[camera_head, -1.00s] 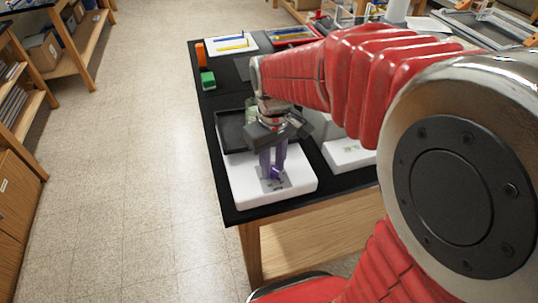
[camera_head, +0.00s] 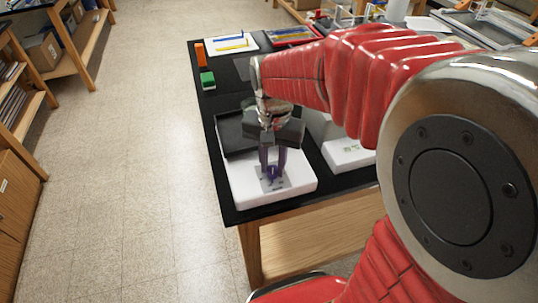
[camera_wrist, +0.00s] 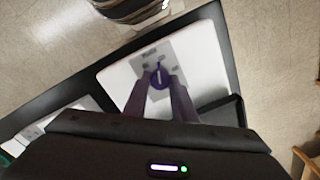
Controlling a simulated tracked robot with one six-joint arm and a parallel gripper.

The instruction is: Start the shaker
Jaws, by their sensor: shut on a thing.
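The shaker is a white box (camera_head: 242,187) with a black tray (camera_head: 234,134) on top at its back, near the front left corner of the black table. A grey control panel (camera_wrist: 145,62) with small markings lies on its front part, with a purple knob (camera_wrist: 159,76) on it. The knob has a pale pointer line in the wrist view. My gripper (camera_head: 272,172) points down over the panel, its purple fingers shut on the knob, one on each side. In the head view the fingers partly hide the knob.
A second white device (camera_head: 348,154) stands just to the right on the table. A green block (camera_head: 207,80) and an orange block (camera_head: 201,55) lie farther back along the left edge. The floor left of the table is clear.

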